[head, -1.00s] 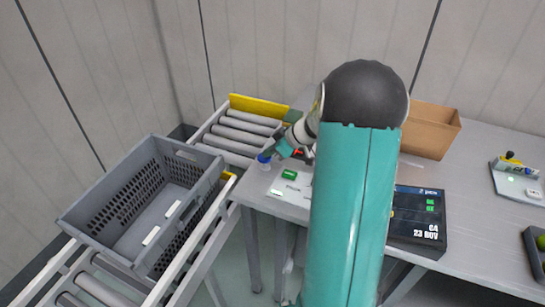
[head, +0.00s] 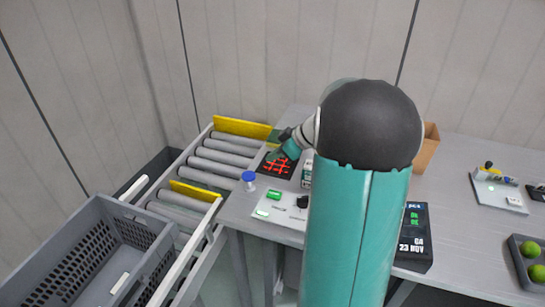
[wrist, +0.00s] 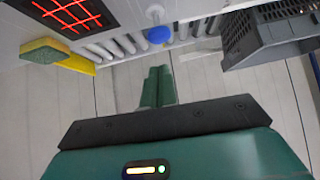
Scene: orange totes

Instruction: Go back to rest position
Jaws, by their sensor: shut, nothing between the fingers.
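My gripper (wrist: 158,88) shows in the wrist view with its two green fingers together and nothing between them. In the head view my gripper (head: 277,153) is over the far left end of the table, above the red-lit grid pad (head: 275,168), and partly hidden by my own arm.
A grey crate (head: 153,252) sits on the roller conveyor (head: 218,157) at left. A white panel with a green block (head: 273,195), a dark display (head: 413,245), a cardboard box (head: 430,140) and a tray of green balls (head: 518,262) are on the table. A yellow-green sponge (wrist: 43,50) shows in the wrist view.

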